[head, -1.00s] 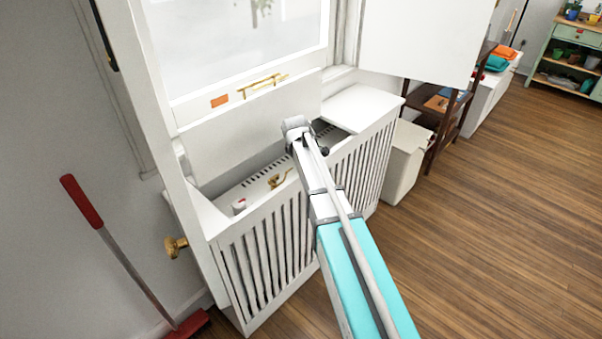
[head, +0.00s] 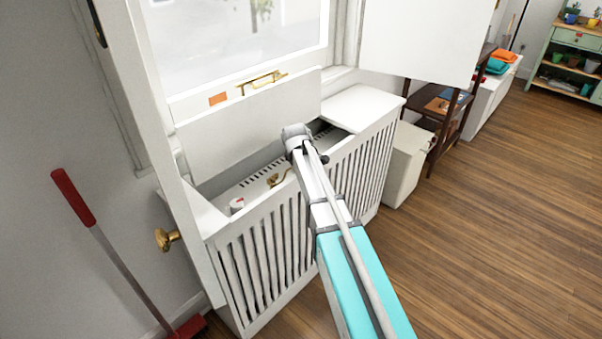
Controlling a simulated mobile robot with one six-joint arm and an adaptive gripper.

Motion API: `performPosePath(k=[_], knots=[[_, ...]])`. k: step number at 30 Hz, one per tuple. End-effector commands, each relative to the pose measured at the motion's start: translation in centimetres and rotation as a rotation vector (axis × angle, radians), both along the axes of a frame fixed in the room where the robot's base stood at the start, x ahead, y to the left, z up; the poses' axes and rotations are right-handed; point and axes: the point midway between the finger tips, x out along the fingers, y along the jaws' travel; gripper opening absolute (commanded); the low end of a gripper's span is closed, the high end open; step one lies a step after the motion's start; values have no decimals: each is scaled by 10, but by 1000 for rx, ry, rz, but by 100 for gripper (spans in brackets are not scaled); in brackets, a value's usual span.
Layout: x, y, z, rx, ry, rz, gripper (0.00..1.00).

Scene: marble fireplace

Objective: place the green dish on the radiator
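The radiator (head: 262,184) is partly visible inside a white slatted cover (head: 262,252) below the window. The cover's lid is raised on the left part, so the inside shows, with a brass valve (head: 274,181) and a white knob (head: 237,204). I cannot make out a green dish on the radiator or on the cover. My turquoise and grey arm reaches over the front of the cover, and its far end is at the open top. My gripper does not show; it is out of sight beyond the arm's end.
A red broom (head: 110,255) leans on the left wall. A white box (head: 403,163) and a dark wooden shelf (head: 444,128) stand right of the cover. The floor (head: 500,220) is clear at right.

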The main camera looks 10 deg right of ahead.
Motion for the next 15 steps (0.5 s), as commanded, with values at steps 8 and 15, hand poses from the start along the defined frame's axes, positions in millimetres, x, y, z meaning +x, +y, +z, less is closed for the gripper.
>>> performPosePath(k=[8, 15], knots=[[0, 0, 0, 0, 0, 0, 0], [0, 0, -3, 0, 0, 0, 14]])
